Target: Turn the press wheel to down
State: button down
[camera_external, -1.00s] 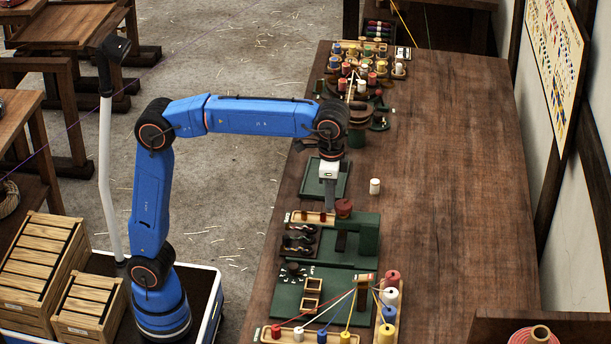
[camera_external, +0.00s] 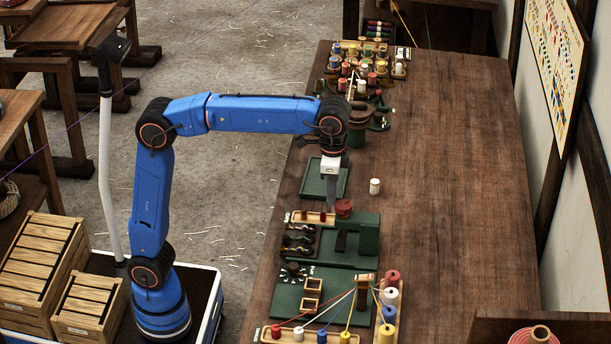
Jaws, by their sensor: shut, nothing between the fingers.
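A green press-like stand (camera_external: 368,236) is on the near half of the long bench, with a dark red round part (camera_external: 344,207) on top at its far end. I cannot tell for sure whether that part is the press wheel, or which way it is turned. My gripper (camera_external: 331,207) points down and is shut, just left of the red part. I cannot tell whether it touches it. The gripper hides part of the narrow wooden tray (camera_external: 307,217) behind it.
A green tray (camera_external: 345,180) and a white spool (camera_external: 375,187) are beyond the stand. The bench's right side (camera_external: 460,180) is clear.

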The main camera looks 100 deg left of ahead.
jog(key=shift+s, duration=0.15)
notch_tip(320, 180, up, 6)
jog(key=shift+s, duration=0.2)
dwell(0.8)
jog(key=shift+a, duration=0.1)
notch_tip(320, 180, down, 6)
jog(key=d, duration=0.2)
jog(key=shift+w, duration=0.2)
dwell(0.6)
jog(key=shift+w, duration=0.1)
dwell(0.5)
